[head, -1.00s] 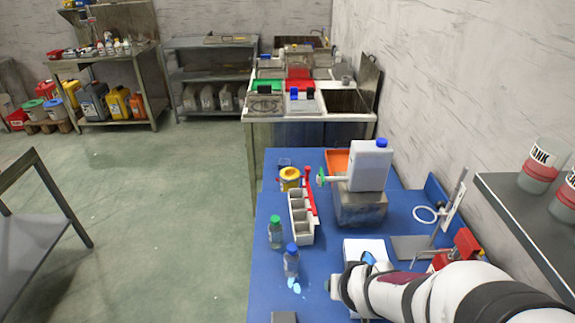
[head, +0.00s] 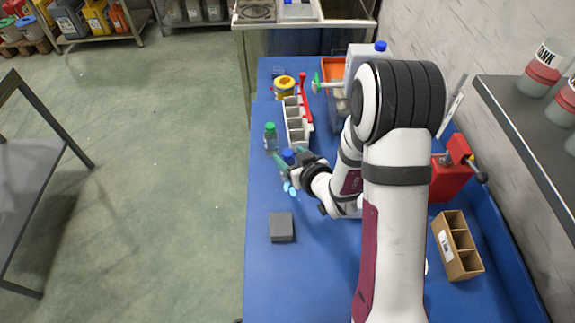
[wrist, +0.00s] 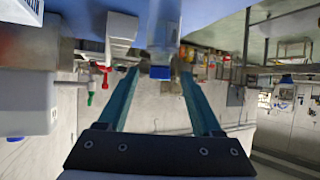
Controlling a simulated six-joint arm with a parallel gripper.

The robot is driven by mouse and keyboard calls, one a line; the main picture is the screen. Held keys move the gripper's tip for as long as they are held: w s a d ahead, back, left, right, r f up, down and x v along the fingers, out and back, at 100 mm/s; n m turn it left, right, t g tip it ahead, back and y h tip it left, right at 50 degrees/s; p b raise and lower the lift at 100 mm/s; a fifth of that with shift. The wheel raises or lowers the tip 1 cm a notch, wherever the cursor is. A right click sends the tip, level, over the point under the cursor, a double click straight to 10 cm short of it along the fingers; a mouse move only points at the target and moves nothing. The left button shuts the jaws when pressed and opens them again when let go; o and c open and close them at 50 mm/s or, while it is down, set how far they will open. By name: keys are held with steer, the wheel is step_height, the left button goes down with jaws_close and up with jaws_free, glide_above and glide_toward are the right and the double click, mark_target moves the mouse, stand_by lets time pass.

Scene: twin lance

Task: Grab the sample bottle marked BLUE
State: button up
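The bottle with the blue cap (head: 288,157) stands on the blue bench, partly hidden by my gripper in the head view. In the wrist view, which is upside down, its blue cap (wrist: 160,72) and clear body (wrist: 164,25) show between my two teal fingers. My gripper (head: 289,161) is open around the bottle's cap end, with a gap visible beside the cap (wrist: 160,85). No label can be read. A similar bottle with a green cap (head: 270,136) stands just behind and left of it.
A grey rack (head: 297,125) stands close behind, with a yellow container (head: 285,84) beyond it. A dark grey block (head: 281,227) lies in front. A cardboard divider box (head: 457,246) and a red device (head: 450,172) are to the right.

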jaws_close()
stand_by(1.2)
